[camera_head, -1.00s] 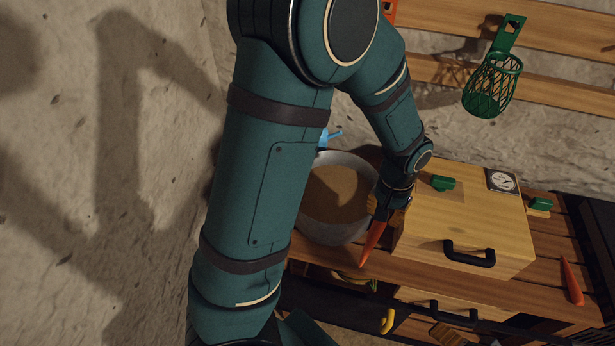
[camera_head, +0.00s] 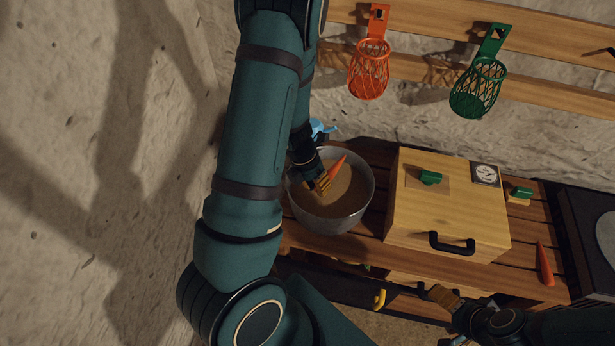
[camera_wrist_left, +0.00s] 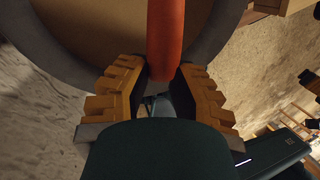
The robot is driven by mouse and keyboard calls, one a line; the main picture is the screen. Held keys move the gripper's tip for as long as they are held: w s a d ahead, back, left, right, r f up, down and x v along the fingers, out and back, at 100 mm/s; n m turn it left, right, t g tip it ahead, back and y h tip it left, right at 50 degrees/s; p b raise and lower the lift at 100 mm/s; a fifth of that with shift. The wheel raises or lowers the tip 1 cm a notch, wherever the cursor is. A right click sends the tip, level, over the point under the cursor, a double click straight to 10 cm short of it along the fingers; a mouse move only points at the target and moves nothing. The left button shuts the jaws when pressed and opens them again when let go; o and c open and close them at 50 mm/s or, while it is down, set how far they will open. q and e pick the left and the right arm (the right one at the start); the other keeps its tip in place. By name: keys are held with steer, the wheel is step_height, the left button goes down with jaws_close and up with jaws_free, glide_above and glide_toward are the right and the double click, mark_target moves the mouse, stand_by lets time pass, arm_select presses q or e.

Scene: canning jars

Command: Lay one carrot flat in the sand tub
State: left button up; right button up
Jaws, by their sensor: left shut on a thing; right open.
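My left gripper (camera_head: 322,182) is over the grey round tub (camera_head: 366,190), which holds tan sand (camera_head: 345,200). It is shut on an orange carrot (camera_head: 337,168). In the left wrist view the carrot (camera_wrist_left: 165,40) runs up from between the yellow fingers (camera_wrist_left: 160,95), over the sand. I cannot tell whether the carrot touches the sand. A second carrot (camera_head: 545,264) lies on the wooden bench at the right. My right gripper (camera_head: 440,295) is open and empty in front of the bench, below the wooden box.
A wooden box (camera_head: 470,215) with a black handle and green knob stands right of the tub. A blue item (camera_head: 320,130) is behind the tub. Orange (camera_head: 369,75) and green (camera_head: 478,90) mesh baskets hang at the back. A dark appliance (camera_head: 590,240) is at far right.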

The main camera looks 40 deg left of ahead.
mark_target(310, 204)
arm_select(q)
steer(key=a+n, duration=0.1)
steer(key=s+a+n+t, duration=0.1)
steer(key=n, duration=0.1)
steer(key=shift+s+a+f+n+p, duration=0.1)
steer(key=shift+a+n+p, duration=0.05)
steer(key=shift+n+p, duration=0.15)
step_height(310, 204, down, 3)
steer(key=b, duration=0.2)
steer(key=shift+f+n+y+b, duration=0.15)
steer(key=shift+n+y+b, duration=0.15)
steer(key=shift+f+b, duration=1.7)
steer(key=shift+f, duration=0.25)
steer(key=shift+s+f, duration=0.15)
steer(key=shift+f, duration=0.1)
steer(key=o, duration=0.8)
